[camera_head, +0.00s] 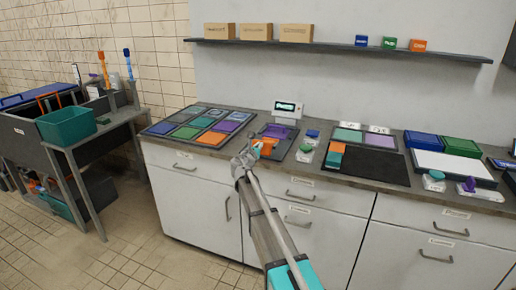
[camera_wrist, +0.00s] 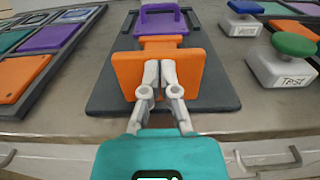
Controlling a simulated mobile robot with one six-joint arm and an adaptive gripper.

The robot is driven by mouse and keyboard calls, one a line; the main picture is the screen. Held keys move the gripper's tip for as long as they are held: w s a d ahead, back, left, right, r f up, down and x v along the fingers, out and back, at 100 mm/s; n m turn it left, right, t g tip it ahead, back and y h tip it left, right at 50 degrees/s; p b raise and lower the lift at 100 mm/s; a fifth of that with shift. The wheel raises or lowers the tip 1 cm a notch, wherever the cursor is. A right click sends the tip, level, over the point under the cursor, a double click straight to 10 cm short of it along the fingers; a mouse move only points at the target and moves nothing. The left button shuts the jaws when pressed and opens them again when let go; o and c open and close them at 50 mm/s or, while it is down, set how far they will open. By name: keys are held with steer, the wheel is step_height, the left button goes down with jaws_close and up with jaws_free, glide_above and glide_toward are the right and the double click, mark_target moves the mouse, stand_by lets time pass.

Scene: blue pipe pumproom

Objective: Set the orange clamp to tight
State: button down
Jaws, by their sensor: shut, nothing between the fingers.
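The orange clamp (camera_wrist: 188,76) stands on a dark base plate (camera_wrist: 106,95) on the counter, with a broad upright orange plate facing me. It also shows in the head view (camera_head: 267,147), small and partly hidden by my arm. Behind it a purple block with a handle (camera_wrist: 161,22) sits on the same plate. My gripper (camera_wrist: 159,66) is shut, with its fingertips together in front of the orange plate. It seems close to or against that plate; I cannot tell whether they touch. In the head view my gripper (camera_head: 245,157) reaches over the counter's front edge.
A small display (camera_head: 288,107) stands behind the base plate. Blue (camera_wrist: 246,7) and green (camera_wrist: 294,44) buttons on pale blocks stand to the right. A tray of coloured tiles (camera_head: 158,129) lies to the left. Drawers with handles (camera_head: 300,196) are below the counter.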

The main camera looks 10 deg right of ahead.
steer(key=shift+x, duration=2.55)
steer(key=shift+r, duration=0.1)
steer(key=shift+s+a, duration=0.15)
steer(key=shift+s, duration=0.2)
steer(key=v, duration=1.3)
steer(key=shift+s+a, duration=0.2)
steer(key=shift+s, duration=0.1)
